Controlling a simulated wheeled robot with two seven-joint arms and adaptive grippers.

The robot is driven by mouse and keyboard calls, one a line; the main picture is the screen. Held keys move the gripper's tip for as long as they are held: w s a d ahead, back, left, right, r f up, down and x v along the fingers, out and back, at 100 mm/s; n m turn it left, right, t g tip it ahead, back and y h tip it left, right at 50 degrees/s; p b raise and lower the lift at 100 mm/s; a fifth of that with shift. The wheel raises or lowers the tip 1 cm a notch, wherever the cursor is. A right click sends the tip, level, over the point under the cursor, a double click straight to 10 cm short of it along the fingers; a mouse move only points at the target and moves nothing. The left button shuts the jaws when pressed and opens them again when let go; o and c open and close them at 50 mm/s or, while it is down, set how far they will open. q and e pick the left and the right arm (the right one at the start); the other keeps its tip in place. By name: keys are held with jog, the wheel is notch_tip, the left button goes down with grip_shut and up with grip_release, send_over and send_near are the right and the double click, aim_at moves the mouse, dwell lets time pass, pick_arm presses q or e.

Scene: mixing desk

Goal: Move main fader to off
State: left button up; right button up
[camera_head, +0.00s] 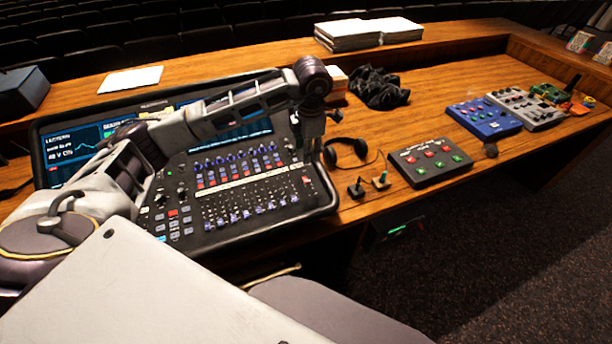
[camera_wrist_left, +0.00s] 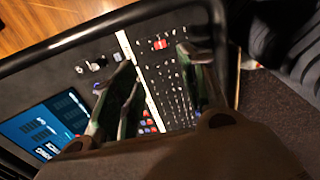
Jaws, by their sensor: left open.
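The mixing desk (camera_head: 190,243) is a black console with rows of knobs, red buttons and several blue-capped faders (camera_head: 232,215). It also fills much of the left wrist view (camera_wrist_left: 60,75). I cannot tell which fader is the main one; part of the desk is hidden by my left arm. My left gripper (camera_head: 313,152) points down over the desk's right edge. My right gripper is not visible.
Headphones (camera_head: 345,148) and a black pedal box (camera_head: 430,162) lie right of the desk. A black cloth (camera_head: 378,88) and papers (camera_head: 365,33) lie behind. A blue box (camera_head: 484,120) and a grey box (camera_head: 527,108) stand farther right. A lit screen (camera_head: 85,150) is at the left.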

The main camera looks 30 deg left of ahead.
aim_at(306, 179)
pick_arm(q)
jog(key=shift+w+a+f+p, duration=0.15)
jog(key=shift+f+p, duration=0.3)
jog(key=shift+f, duration=1.8)
jog(key=shift+w+a+f+p, duration=0.2)
jog(key=shift+f+p, duration=0.2)
jog(key=shift+f, duration=1.85)
jog(key=shift+w+a+f+p, duration=0.15)
jog(key=shift+f+p, duration=0.3)
jog(key=shift+f, duration=1.8)
grip_shut()
